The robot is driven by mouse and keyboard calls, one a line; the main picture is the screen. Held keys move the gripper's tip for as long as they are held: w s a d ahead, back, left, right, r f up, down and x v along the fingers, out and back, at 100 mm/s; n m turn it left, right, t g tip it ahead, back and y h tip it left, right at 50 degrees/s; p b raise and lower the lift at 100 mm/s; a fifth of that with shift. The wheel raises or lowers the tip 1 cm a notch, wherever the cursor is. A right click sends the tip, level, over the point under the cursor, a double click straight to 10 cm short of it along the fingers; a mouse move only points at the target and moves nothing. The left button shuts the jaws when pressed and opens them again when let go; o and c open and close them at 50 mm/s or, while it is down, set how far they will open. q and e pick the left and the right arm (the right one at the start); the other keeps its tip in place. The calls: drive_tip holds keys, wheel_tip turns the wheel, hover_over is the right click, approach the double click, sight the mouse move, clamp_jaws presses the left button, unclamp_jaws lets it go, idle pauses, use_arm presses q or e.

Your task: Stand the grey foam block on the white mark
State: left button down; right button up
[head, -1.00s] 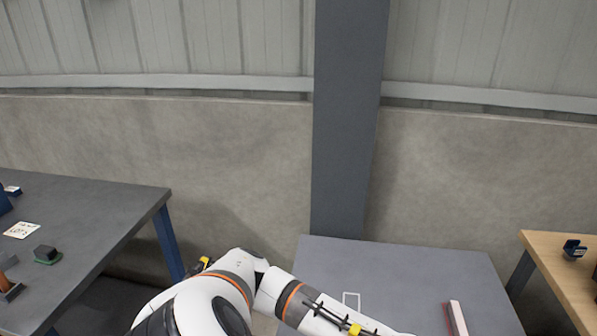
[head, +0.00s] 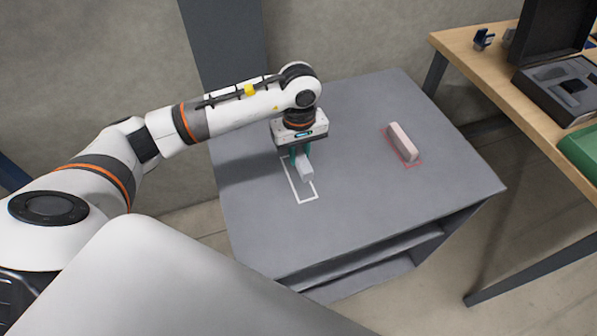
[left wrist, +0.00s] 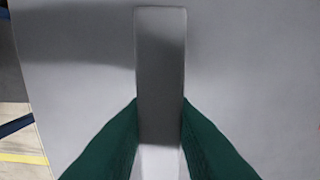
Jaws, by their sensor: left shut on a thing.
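The grey foam block (head: 305,168) is between the green fingers of my left gripper (head: 300,154), which is shut on it. In the head view the block is over the area of the white mark (head: 309,199), a white rectangle outline on the grey table. Whether the block touches the table top is hard to tell. In the left wrist view the block (left wrist: 160,60) runs lengthwise up the middle, with a green finger on each side. Part of the mark is hidden behind the gripper and block. My right gripper is out of view.
A pale pink block (head: 403,142) lies on a red outlined mark to the right on the grey table (head: 365,215). A wooden table (head: 470,60) at the right holds an open dark case (head: 540,88) and a green bin (head: 582,150). The table's front area is clear.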

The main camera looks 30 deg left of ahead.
sight(298, 177)
use_arm(q)
wheel_tip(298, 177, down, 3)
drive_tip(key=shift+a+r, duration=0.1)
drive_tip(key=shift+a, duration=0.05)
drive_tip(key=shift+f, duration=1.85)
drive_tip(key=c, duration=1.2)
unclamp_jaws()
drive_tip(key=shift+c, duration=0.2)
wheel_tip(298, 177, up, 12)
drive_tip(key=shift+r, duration=0.2)
